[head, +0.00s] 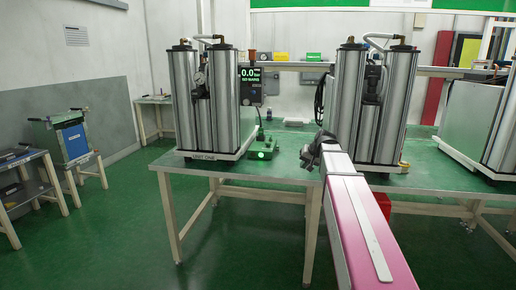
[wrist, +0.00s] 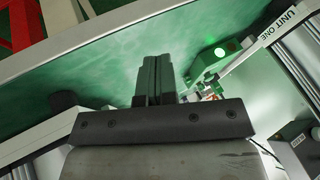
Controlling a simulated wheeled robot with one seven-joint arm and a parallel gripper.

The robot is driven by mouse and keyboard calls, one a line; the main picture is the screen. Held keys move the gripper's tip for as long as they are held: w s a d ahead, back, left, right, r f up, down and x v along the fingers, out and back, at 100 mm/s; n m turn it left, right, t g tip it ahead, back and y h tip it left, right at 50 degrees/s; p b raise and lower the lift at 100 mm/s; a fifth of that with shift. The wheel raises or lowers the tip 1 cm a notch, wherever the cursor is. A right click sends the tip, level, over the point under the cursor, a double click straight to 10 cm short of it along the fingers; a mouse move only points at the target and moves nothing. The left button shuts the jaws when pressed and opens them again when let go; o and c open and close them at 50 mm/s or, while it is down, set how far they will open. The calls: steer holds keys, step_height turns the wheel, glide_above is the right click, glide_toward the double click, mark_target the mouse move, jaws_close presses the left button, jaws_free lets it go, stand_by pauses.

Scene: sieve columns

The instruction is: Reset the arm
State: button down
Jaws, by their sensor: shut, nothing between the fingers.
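My gripper (head: 313,150) is at the end of my pink and white arm, over the front edge of the green table (head: 285,172), between two sieve-column units. In the wrist view its fingers (wrist: 155,82) are together, with nothing between them. A second silver column unit (head: 372,105) stands just right of my gripper. My arm hides part of the table in front of it.
A green device with a lit green light (head: 262,153) sits on the table beside the left unit; the light also shows in the wrist view (wrist: 220,52). Another column unit (head: 490,120) stands at the far right. Green floor is open in front.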

steer(key=s+a+f+n+g+h, duration=0.1)
steer(key=s+f+g+h, duration=0.3)
steer(key=s+f, duration=2.2)
steer(key=shift+s+a+f+g, duration=0.35)
steer(key=shift+a+f+g, duration=0.15)
steer(key=shift+a+g, duration=0.1)
